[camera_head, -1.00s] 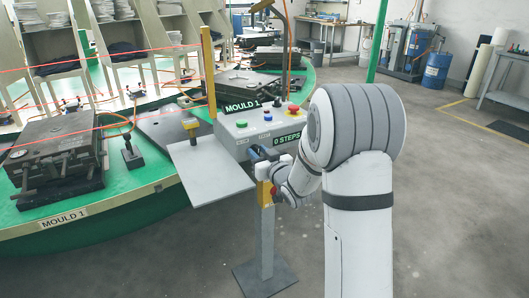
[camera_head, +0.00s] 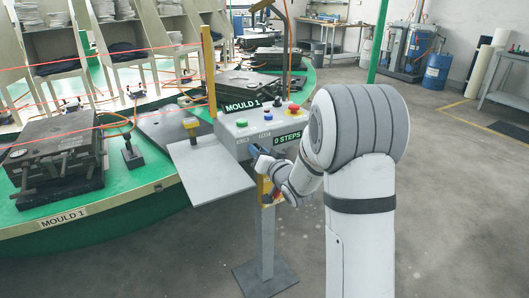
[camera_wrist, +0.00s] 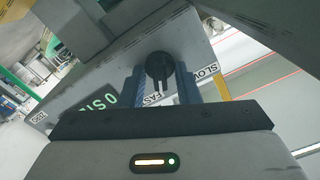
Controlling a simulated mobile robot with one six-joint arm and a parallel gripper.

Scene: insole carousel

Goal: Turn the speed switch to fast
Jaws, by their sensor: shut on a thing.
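The speed switch (camera_wrist: 159,68) is a round black knob on the grey control box (camera_head: 238,131). My gripper (camera_wrist: 160,82) has one blue-grey finger on each side of the knob and is shut on it. The knob's grip bar runs toward the FAST label (camera_wrist: 158,98), whose end is partly hidden by my gripper. The SLOW label (camera_wrist: 206,71) is to the right of the knob. In the head view my gripper (camera_head: 259,155) is at the front of the box, and the switch is hidden there.
The box carries a red emergency button (camera_head: 294,109), a MOULD 1 display (camera_head: 242,105) and a "0 STEPS" display (camera_head: 288,138). A grey plate (camera_head: 212,172) sticks out to the left. The green carousel (camera_head: 120,183) with moulds is behind it. The floor on the right is clear.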

